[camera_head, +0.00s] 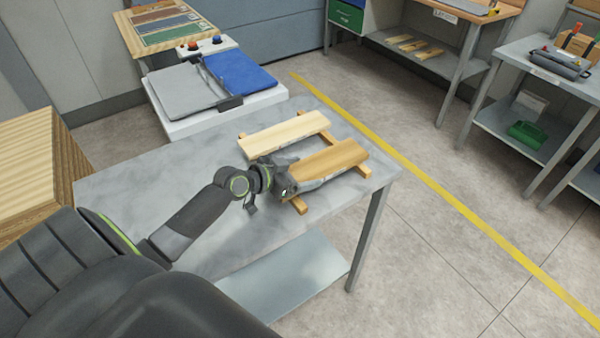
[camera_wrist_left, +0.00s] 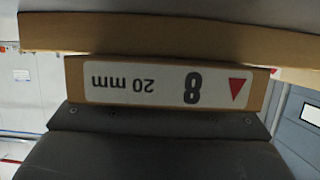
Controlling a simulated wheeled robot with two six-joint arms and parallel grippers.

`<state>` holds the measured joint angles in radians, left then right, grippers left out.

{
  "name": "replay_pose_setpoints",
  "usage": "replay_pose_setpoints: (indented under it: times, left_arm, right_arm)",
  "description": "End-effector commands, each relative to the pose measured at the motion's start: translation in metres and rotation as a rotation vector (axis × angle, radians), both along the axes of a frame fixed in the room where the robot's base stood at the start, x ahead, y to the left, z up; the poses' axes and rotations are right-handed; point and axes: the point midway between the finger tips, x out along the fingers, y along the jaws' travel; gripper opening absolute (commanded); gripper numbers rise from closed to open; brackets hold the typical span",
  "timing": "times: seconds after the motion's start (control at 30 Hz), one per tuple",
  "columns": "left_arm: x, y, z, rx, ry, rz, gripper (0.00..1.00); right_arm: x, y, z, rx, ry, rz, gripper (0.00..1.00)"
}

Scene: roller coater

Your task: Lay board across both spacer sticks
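I cannot tell whether the board rests on both sticks. A paler board (camera_head: 284,134) lies across them farther back. My left gripper (camera_head: 287,184) is at the brown board's left end; its fingers are not clear. In the left wrist view, a wooden edge with an upside-down label, "8 20 mm" and a red triangle (camera_wrist_left: 170,88), is close. My right gripper is not in view.
The marble-grey table (camera_head: 130,185) is clear on its left part. A white machine with grey and blue panels (camera_head: 240,78) stands behind it. A wooden block (camera_head: 35,170) is at far left. Shelves with tools (camera_head: 545,90) stand right, past a yellow floor line (camera_head: 440,195).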

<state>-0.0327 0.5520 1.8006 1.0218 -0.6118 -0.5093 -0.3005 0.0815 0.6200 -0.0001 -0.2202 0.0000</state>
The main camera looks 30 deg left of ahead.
Motion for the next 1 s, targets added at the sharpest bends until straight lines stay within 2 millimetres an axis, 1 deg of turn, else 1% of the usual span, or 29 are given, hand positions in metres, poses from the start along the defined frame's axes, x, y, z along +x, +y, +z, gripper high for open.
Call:
replay_pose_setpoints:
  times: [0.03, 0.13, 0.47, 0.57, 0.67, 0.7, 0.73, 1.0]
  left_arm:
    - [-0.004, 0.000, -0.012, -0.018, 0.025, 0.010, 0.85]
    - [-0.005, 0.000, -0.013, -0.021, 0.028, 0.010, 0.98]
    - [-0.005, 0.000, -0.012, -0.025, 0.030, 0.010, 0.98]
    - [-0.005, 0.000, -0.006, -0.025, 0.031, 0.010, 0.98]
    - [-0.005, 0.000, 0.004, -0.024, 0.030, 0.010, 0.98]
    - [-0.012, 0.004, 0.001, -0.017, 0.030, 0.010, 0.98]
    - [-0.018, 0.007, 0.003, -0.015, 0.029, 0.009, 0.98]
    - [-0.061, 0.024, 0.027, -0.007, 0.023, 0.004, 0.98]
  right_arm:
    - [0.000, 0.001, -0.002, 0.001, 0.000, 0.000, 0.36]
    - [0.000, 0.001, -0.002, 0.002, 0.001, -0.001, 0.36]
    - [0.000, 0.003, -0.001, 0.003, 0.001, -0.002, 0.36]
    - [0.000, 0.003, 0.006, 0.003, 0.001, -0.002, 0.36]
    - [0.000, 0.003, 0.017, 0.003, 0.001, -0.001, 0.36]
    - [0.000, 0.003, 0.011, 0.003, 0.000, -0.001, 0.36]
    - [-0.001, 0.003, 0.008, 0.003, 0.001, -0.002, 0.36]
    - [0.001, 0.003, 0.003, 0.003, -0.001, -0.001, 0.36]
